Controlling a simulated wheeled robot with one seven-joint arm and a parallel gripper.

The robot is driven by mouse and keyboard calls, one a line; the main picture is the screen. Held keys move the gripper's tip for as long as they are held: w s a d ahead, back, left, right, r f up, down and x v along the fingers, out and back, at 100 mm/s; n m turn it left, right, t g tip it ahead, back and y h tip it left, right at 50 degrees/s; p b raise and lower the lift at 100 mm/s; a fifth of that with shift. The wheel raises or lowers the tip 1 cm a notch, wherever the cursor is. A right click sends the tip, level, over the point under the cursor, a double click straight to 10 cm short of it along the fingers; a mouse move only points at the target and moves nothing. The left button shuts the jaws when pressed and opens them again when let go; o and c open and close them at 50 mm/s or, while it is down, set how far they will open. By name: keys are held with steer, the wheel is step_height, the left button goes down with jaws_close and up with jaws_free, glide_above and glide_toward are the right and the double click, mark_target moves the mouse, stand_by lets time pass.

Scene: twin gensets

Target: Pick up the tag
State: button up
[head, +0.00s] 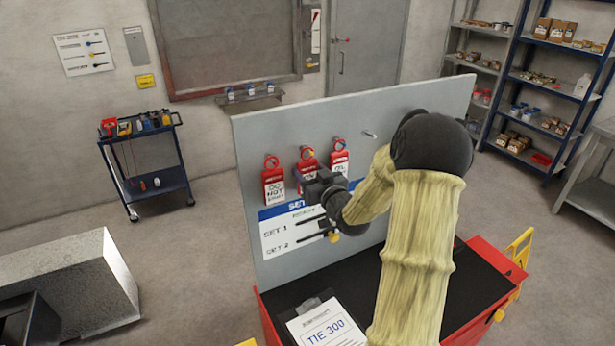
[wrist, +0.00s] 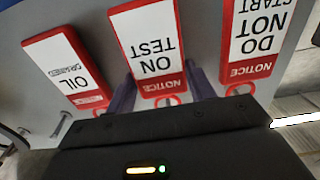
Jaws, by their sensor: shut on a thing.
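Three red and white tags hang in a row on the grey board (head: 425,105). The middle tag (head: 307,163) reads "ON TEST" and shows upside down in the wrist view (wrist: 152,45). My gripper (head: 312,183) is at this tag, its two dark fingers (wrist: 160,90) at the tag's two side edges, shut on it. The "DO NOT START" tag (head: 273,186) hangs left of it, on the right in the wrist view (wrist: 253,35). The "OIL DRAINED" tag (head: 339,160) hangs right of it, on the left in the wrist view (wrist: 68,75). My gripper partly hides the middle tag in the head view.
A bare peg (head: 369,133) sticks out right of the tags. A white and blue panel (head: 285,235) with SET 1 and SET 2 is below them. A clipboard (head: 325,322) lies on the red cart's black top (head: 440,295). A tool trolley (head: 155,180) stands back left.

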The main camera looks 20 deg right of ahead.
steer(key=shift+r, duration=0.2)
steer(key=shift+r+b, duration=0.25)
steer(key=shift+b, duration=0.25)
steer(key=shift+s+r+b, duration=0.15)
steer(key=shift+s+b, duration=0.15)
steer(key=shift+b, duration=0.1)
steer(key=s+b, duration=0.5)
steer(key=s, duration=1.2)
steer(key=shift+s+d+r+b, duration=0.15)
steer(key=shift+s+d+b, duration=0.1)
steer(key=shift+d+b, duration=0.05)
steer(key=shift+r+p, duration=0.6)
steer(key=shift+r, duration=0.1)
steer(key=shift+s, duration=0.15)
steer(key=s+b, duration=0.6)
steer(key=s, duration=0.1)
steer(key=shift+s+d, duration=0.15)
steer(key=shift+s, duration=0.2)
